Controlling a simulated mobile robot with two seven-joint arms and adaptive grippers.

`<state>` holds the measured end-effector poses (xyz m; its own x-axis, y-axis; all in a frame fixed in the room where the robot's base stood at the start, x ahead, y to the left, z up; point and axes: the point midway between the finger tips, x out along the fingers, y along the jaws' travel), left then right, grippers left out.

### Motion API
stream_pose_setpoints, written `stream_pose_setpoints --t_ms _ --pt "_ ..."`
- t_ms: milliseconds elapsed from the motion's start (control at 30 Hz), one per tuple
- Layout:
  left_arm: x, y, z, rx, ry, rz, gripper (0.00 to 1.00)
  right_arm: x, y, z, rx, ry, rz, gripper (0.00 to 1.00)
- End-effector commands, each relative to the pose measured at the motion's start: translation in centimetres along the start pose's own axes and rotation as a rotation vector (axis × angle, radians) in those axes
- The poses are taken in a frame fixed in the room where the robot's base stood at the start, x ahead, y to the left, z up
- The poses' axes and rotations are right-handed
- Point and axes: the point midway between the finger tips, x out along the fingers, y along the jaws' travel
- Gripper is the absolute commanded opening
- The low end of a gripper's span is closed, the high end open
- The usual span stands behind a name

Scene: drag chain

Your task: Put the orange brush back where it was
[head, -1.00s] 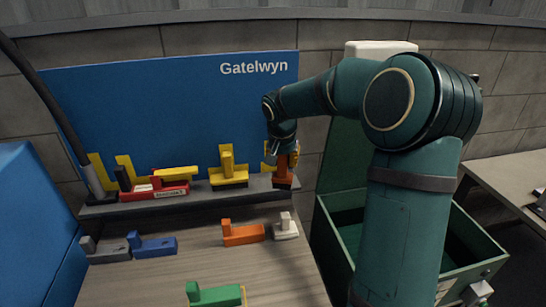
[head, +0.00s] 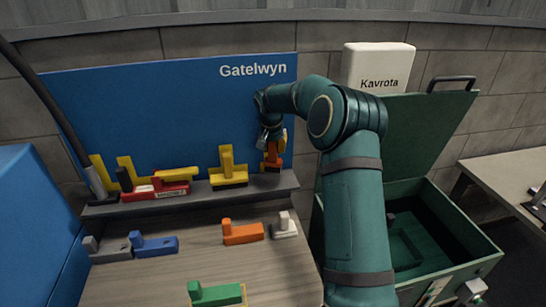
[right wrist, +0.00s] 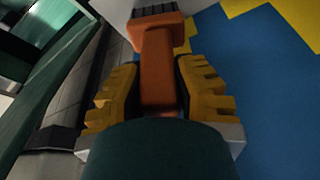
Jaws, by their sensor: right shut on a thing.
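My right gripper (head: 272,147) is shut on the orange brush (head: 273,159) near the right end of the grey shelf (head: 262,187), in front of the blue board. In the right wrist view the brush (right wrist: 157,62) sits between my two yellow-padded fingers (right wrist: 158,92), which grip its handle. Its dark bristles point away from the gripper. I cannot tell whether the brush touches the shelf. Another orange piece (head: 243,234) lies on the table below the shelf. My left gripper is not in view.
A yellow brush (head: 228,170) and a red piece (head: 156,190) with yellow parts stand on the shelf. Blue (head: 155,246), white (head: 285,226) and green (head: 216,294) pieces lie on the table. An open green box (head: 455,235) stands at the right.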

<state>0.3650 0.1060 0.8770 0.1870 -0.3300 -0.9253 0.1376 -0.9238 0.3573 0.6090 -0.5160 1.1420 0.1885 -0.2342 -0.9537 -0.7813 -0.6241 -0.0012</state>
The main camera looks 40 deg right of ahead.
Motion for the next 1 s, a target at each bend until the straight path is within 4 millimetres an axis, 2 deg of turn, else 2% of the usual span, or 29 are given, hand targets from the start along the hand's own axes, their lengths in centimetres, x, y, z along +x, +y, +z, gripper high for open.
stream_pose_setpoints --t_ms 267,700,733,767,1000 --pt "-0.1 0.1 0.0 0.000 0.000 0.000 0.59 3.9 0.0 1.1 -0.002 -0.003 0.001 0.00" --pt "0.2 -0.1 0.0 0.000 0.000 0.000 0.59 4.7 -0.2 1.1 -0.001 0.000 0.000 0.00" --pt "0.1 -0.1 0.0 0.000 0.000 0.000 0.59 4.6 -0.1 1.1 -0.001 -0.001 0.000 0.41" --pt "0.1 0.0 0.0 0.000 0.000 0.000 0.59 4.6 -0.1 1.1 -0.001 -0.001 0.000 0.51" --pt "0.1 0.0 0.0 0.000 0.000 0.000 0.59 4.5 -0.1 1.1 -0.001 0.000 0.000 0.51"
